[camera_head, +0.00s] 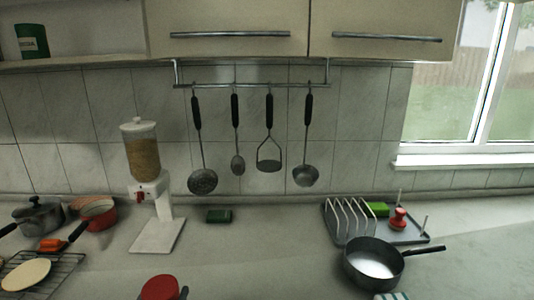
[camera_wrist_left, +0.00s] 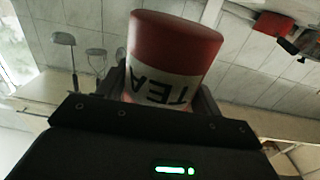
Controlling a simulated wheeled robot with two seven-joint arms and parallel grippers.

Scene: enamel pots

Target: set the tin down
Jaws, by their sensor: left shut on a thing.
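The tin is red with a white band lettered TEA. It shows large in the left wrist view (camera_wrist_left: 176,38), between the two fingers of my left gripper (camera_wrist_left: 160,95). In the head view the red top of the tin (camera_head: 159,287) is at the bottom edge, left of centre. My left gripper (camera_head: 163,293) is shut on the tin there, with a dark finger showing at its right side. The tin's lower part is out of frame in the head view. I cannot tell how far its base is above the counter. My right gripper is not in view.
A cereal dispenser (camera_head: 142,160) stands behind the tin. Pots (camera_head: 38,215) and a wire rack (camera_head: 65,270) are at left. A saucepan (camera_head: 372,265) and dish rack (camera_head: 405,238) are at right. The middle counter (camera_head: 265,255) is clear.

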